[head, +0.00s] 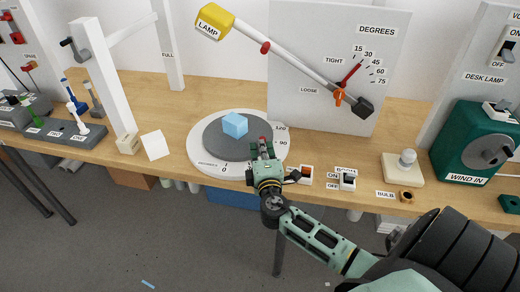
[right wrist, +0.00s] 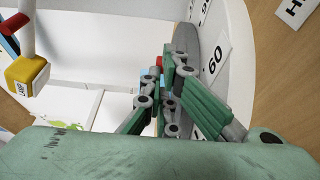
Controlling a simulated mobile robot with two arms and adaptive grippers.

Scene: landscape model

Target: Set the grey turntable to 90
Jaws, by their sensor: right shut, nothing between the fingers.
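The grey turntable (head: 213,138) is a round disc on a white base ring (head: 203,164) on the bench. Labels 0, 90 and 120 show on the ring, and a 60 label (right wrist: 215,62) shows in the right wrist view. My right gripper (head: 263,146) is shut and empty at the right edge of the disc, over the ring. A small red part shows beside its fingertips; it also shows in the right wrist view (right wrist: 158,61). Contact cannot be told, and the pointer's reading is hidden. My left gripper is out of view.
A red rocker switch (head: 306,174) and an ON/OFF switch (head: 347,181) stand right of the turntable. Behind is the upright DEGREES panel (head: 300,115) with a yellow lamp (head: 214,20) on an arm. A white card (head: 156,145) lies left on the bench.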

